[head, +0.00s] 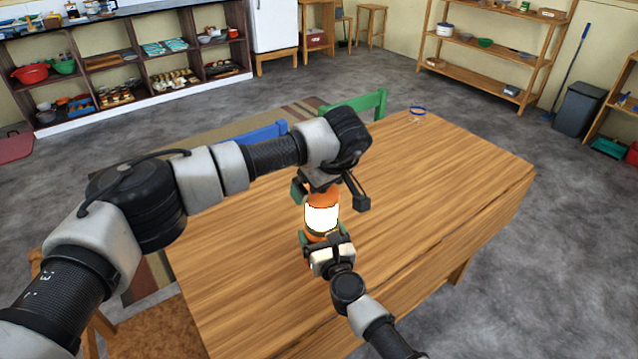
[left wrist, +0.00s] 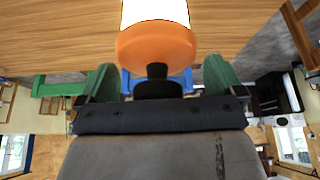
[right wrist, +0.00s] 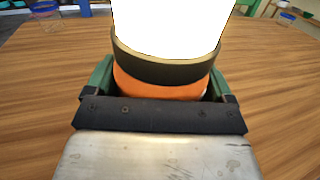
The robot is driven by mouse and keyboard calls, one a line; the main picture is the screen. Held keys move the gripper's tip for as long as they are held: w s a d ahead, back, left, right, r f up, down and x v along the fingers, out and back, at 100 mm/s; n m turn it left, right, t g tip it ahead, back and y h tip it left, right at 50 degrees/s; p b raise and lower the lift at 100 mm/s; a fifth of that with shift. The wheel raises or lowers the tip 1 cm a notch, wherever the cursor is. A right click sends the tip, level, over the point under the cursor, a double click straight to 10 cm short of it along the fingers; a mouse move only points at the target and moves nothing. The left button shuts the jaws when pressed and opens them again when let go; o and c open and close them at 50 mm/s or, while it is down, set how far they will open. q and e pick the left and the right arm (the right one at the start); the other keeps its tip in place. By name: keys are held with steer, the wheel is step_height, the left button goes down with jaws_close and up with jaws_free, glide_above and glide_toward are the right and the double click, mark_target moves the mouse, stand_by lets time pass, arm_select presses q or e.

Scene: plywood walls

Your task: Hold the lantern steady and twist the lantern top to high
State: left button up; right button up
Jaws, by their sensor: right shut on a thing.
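The lantern's underside is hidden.
The wooden table (head: 440,170) is mostly bare around the lantern. A clear container with a blue rim (head: 417,113) stands near its far edge. A green chair (head: 360,106) and a blue chair (head: 262,136) stand at the far side. Shelves line the walls.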

arm_select(q)
steer(key=v, duration=1.2)
arm_select(e)
steer(key=o, duration=1.1)
steer(key=v, duration=1.2)
